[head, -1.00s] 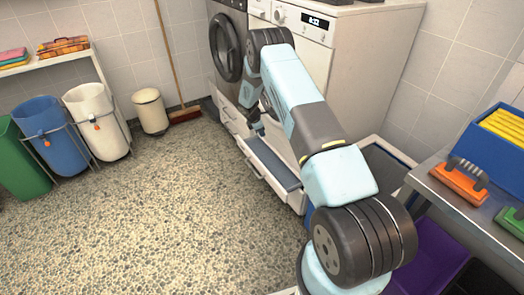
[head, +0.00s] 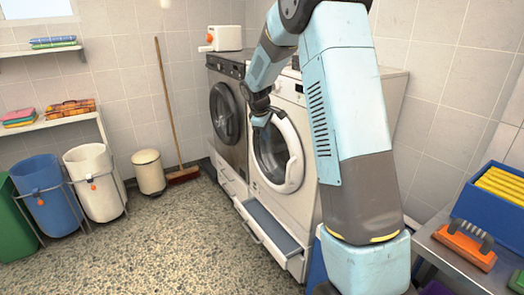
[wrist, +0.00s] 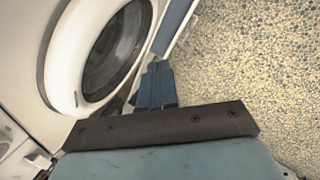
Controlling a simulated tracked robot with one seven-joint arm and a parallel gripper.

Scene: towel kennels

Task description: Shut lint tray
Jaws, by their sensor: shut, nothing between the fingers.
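The lint tray (head: 272,228) is a white drawer with a blue-grey inside, pulled out at the base of the white front-loading machine (head: 310,205). Its handle is on the front face, toward the floor. In the wrist view its blue-grey inside (wrist: 173,24) shows beyond my fingertips. My gripper (head: 260,121) is in front of the upper part of the white machine's round door, well above the tray. In the wrist view my gripper (wrist: 157,66) has its blue fingers together, empty, pointing down. I cannot tell whether it touches the door.
A dark machine (head: 226,115) with a closed drawer below stands left of the white one. A broom (head: 170,110), small bin (head: 149,172) and hampers (head: 95,178) stand further left. A bench (head: 470,262) is at right. The speckled floor (head: 165,245) is clear.

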